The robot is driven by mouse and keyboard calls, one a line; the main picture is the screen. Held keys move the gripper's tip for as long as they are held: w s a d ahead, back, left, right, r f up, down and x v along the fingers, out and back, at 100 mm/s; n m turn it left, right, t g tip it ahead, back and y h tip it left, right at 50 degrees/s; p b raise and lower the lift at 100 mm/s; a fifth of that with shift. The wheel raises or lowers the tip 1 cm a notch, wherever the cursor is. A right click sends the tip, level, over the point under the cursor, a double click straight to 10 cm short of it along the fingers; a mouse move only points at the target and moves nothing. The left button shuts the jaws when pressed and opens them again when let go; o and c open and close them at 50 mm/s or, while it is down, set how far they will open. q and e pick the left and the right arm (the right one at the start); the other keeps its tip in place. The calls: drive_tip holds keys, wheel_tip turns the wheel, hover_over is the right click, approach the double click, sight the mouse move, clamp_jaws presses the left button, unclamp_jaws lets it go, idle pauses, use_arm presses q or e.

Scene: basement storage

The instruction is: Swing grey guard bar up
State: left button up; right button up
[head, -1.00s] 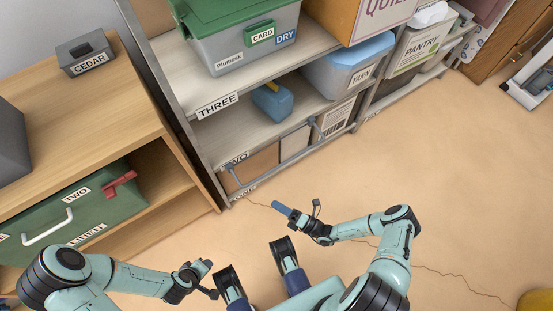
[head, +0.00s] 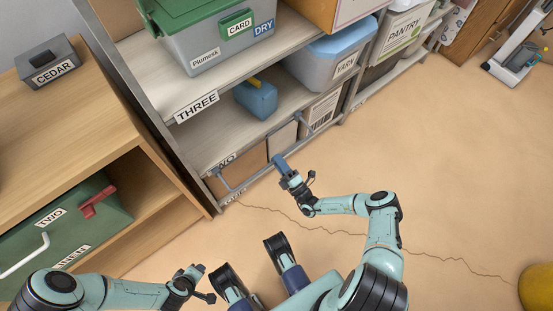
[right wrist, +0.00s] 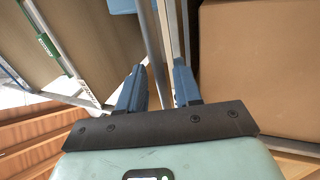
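The grey guard bar (head: 262,171) runs low across the front of the shelf's bottom bay, held by short arms at its ends. My right gripper (head: 279,160) is at the middle of the bar in the head view. In the right wrist view its two blue fingers (right wrist: 158,68) are apart, and a grey bar (right wrist: 151,45) passes between them; I cannot tell whether they touch it. My left gripper (head: 207,281) is low in the head view, away from the shelf, and its finger opening is unclear.
Cardboard boxes (head: 243,171) stand behind the bar. A wooden cabinet (head: 115,110) stands at left. The floor at right is mostly clear.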

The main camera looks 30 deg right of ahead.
drive_tip(key=shift+w+a+r, duration=0.1)
drive_tip(key=shift+w+r, duration=0.15)
drive_tip(key=shift+w, duration=0.35)
clamp_jaws()
